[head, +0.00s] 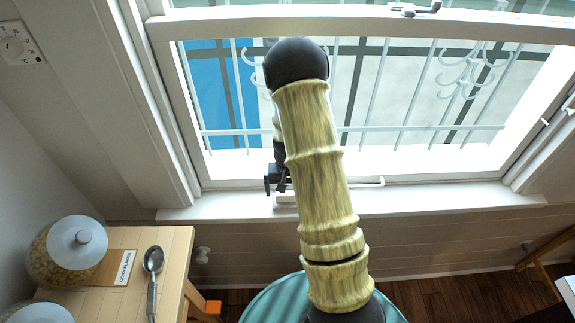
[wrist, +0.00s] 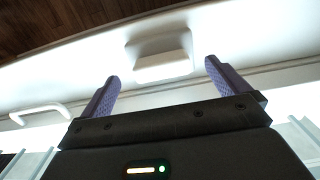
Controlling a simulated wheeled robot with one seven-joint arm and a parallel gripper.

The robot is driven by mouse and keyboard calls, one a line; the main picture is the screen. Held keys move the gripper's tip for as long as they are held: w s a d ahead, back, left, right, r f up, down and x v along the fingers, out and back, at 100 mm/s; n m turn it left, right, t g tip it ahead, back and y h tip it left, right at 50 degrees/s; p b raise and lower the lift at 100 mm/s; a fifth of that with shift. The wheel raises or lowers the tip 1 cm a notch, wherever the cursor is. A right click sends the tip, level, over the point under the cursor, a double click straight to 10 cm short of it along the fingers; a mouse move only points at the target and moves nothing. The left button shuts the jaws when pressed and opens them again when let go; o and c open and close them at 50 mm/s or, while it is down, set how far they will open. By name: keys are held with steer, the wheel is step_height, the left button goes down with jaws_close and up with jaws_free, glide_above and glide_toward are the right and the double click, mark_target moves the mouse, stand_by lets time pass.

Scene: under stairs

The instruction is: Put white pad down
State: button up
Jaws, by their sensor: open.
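The white pad (wrist: 162,66) is a small pale block with rounded edges. In the wrist view it lies on the white windowsill (wrist: 240,98), beyond and between my fingertips. In the head view part of it (head: 287,200) shows at the sill (head: 430,199), just below my gripper (head: 277,182). My gripper also shows in the wrist view (wrist: 162,72), with its two purple ridged fingers spread wide and nothing held between them. The pad appears apart from both fingers. My arm hides some of the sill in the head view.
A white window handle (head: 368,183) stands close to the right of my gripper. Window bars (head: 405,95) lie behind. A wooden table (head: 150,240) with a jar (head: 70,250) and a spoon (head: 152,270) is at lower left. The right part of the sill is clear.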

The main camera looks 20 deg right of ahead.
mark_target(287, 193)
step_height(287, 193, up, 13)
steer(key=b, duration=0.1)
stand_by(0.3)
stand_by(0.4)
steer(key=s+a+r+n+t, duration=0.1)
steer(key=s+a+r+n, duration=0.1)
steer(key=s+a, duration=0.3)
steer(key=s+a+r+n+t, duration=0.1)
steer(key=s+a+r+n, duration=0.1)
steer(key=s+a, duration=0.3)
steer(key=s, duration=0.4)
steer(key=shift+r+n+t, duration=0.3)
steer(key=shift+r, duration=0.1)
steer(key=shift+s+a+r, duration=0.1)
steer(key=shift+r, duration=0.1)
stand_by(0.4)
